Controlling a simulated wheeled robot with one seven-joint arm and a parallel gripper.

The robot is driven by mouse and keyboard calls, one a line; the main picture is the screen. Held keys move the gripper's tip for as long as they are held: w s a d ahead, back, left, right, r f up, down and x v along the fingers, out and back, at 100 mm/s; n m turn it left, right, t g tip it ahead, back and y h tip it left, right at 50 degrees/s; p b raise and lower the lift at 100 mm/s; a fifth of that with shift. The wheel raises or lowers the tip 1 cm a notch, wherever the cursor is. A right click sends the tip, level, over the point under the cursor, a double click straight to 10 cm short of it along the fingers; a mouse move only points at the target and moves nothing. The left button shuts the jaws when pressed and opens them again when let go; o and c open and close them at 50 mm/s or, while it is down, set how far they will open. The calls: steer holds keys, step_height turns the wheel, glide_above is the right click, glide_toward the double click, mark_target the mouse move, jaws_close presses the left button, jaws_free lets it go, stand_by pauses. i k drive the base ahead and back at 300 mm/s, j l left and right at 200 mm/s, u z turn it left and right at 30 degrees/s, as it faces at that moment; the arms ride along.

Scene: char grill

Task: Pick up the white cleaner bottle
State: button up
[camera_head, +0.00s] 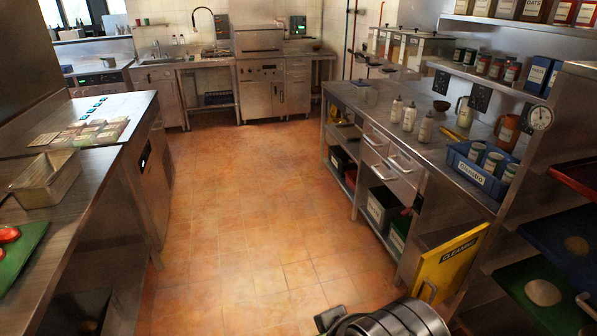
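Three white bottles stand upright on the right steel counter: a far one (396,110), a middle one (409,117) and a near one (425,129). Their labels are too small to read, so I cannot tell which is the cleaner.
A blue crate (483,185) with cans and a pale jug (463,112) stand on the same counter. A yellow panel marked CLEANING (447,262) is at that counter's near end. The left counter (98,165) holds a metal pan (46,183). The tiled floor between is clear.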

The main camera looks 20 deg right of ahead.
mark_target(428, 121)
steer(key=z, duration=2)
